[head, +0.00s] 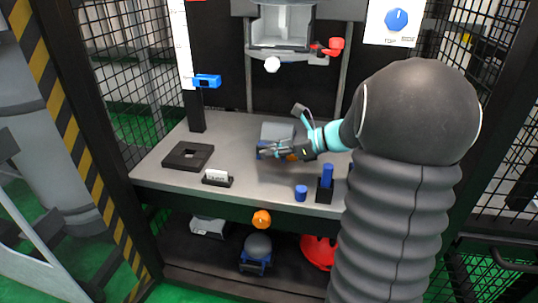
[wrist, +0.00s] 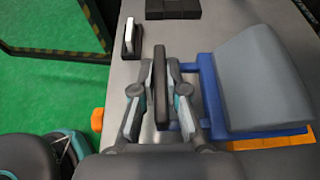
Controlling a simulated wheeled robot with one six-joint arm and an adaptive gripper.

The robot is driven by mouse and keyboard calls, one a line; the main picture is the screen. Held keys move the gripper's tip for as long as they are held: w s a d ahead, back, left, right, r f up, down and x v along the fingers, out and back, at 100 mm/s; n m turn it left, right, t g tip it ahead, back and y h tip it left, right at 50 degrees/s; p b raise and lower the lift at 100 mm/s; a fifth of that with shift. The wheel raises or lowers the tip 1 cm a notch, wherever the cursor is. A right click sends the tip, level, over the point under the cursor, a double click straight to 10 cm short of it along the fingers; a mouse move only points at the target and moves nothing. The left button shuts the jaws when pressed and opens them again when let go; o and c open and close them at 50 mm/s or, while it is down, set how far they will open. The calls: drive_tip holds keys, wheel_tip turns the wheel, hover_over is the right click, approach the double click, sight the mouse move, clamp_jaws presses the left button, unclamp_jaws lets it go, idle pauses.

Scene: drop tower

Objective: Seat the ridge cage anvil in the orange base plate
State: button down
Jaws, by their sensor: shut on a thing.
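The ridge cage anvil is a grey, ridged block in a blue frame. It shows on the bench in the head view (head: 277,131) and at the right of the wrist view (wrist: 262,80). My gripper (head: 265,153), also in the wrist view (wrist: 160,95), is shut on a dark upright bar joined to the blue frame, apparently its handle, left of the block. The orange base plate (wrist: 270,143) shows as a strip under the block's near edge; most of it is hidden beneath. I cannot tell whether the anvil touches the plate or sits in it.
A blue cylinder (head: 301,193) and a blue post in a black block (head: 325,185) stand front right. The drop head (head: 283,27) hangs above.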

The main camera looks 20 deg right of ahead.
drive_tip(key=shift+w+d, duration=0.8)
drive_tip(key=shift+w, duration=0.35)
drive_tip(key=shift+w+d, duration=0.75)
drive_tip(key=shift+w, duration=0.35)
drive_tip(key=shift+f+b, duration=0.4)
drive_tip(key=shift+f, duration=1.1)
drive_tip(key=shift+f, duration=0.1)
drive_tip(key=c, duration=1.1)
unclamp_jaws()
drive_tip(key=shift+f, duration=0.2)
drive_tip(key=v, duration=1.2)
drive_tip(key=shift+s+r, duration=0.1)
